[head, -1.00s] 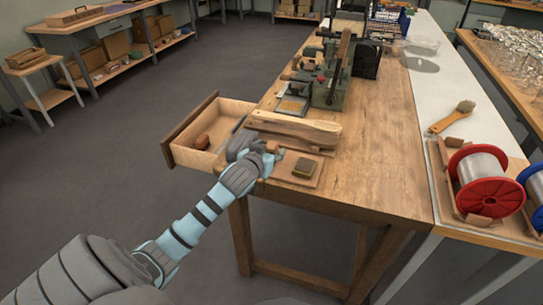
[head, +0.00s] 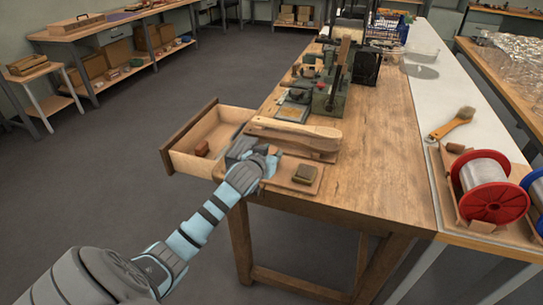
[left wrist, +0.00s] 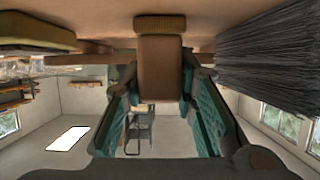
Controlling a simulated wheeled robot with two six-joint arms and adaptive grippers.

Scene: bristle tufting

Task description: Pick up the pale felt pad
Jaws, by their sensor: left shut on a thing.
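My left gripper (head: 270,160) is at the left end of a small wooden tray (head: 300,186) near the table's front left corner. In the left wrist view it is shut on a brown block (left wrist: 160,70) with a pale olive-yellow layer (left wrist: 160,24) at its far end. I cannot tell whether this layer is the pale felt pad, or whether the block still touches the tray. A second block (head: 305,174) with an olive top lies on the tray to the right. It also shows in the left wrist view (left wrist: 35,35). My right gripper is not in view.
An open drawer (head: 180,140) with a reddish-brown block (head: 202,148) inside juts out left of the gripper. A long wooden piece (head: 295,132) lies behind the tray. A dark bristle bundle (left wrist: 265,65) is close by in the left wrist view.

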